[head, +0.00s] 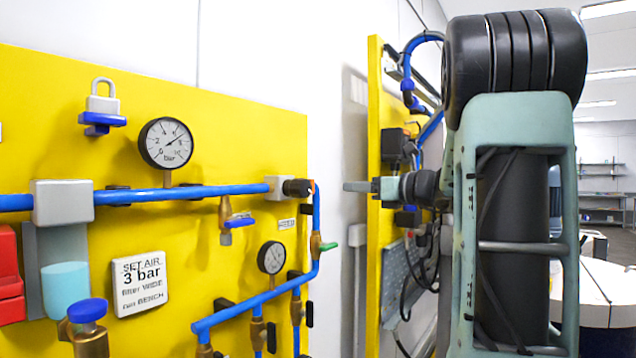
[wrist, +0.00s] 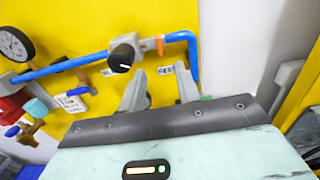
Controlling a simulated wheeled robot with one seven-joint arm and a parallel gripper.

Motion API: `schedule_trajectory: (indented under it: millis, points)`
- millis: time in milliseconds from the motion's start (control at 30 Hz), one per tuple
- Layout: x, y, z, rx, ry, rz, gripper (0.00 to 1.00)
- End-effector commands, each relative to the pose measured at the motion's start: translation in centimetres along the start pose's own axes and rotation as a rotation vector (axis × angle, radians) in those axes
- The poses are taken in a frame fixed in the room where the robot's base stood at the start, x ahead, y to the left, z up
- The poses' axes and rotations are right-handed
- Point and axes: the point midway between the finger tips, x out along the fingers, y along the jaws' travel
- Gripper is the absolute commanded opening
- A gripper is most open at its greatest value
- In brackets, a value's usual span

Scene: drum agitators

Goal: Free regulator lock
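A regulator (head: 280,188) with a grey body and black knob (head: 297,187) sits on the blue air pipe at the panel's right end. A grey padlock-shaped piece with a blue base (head: 103,106) is at the panel's upper left. My gripper (head: 350,187) points left, right of the knob and apart from it. In the wrist view its two fingers (wrist: 160,88) are spread and empty.
The yellow panel (head: 230,130) carries gauges (head: 166,143), blue pipes, valves and a "SET AIR 3 bar" sign (head: 140,284). A second yellow panel (head: 374,120) with hoses stands behind my arm. A white round table (head: 595,290) is at right.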

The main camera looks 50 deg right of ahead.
Motion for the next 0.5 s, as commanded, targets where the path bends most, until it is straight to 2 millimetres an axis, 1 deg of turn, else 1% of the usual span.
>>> schedule_trajectory:
  millis: [33,100,300,500]
  points:
    - [1.1,0.0,0.3,0.003,-0.001,0.003,0.33]
    - [2.6,0.1,0.3,0.002,-0.001,0.005,0.33]
    - [6.7,0.0,0.2,0.002,-0.002,0.004,0.33]
    - [9.9,0.1,0.1,0.001,-0.001,0.004,0.33]
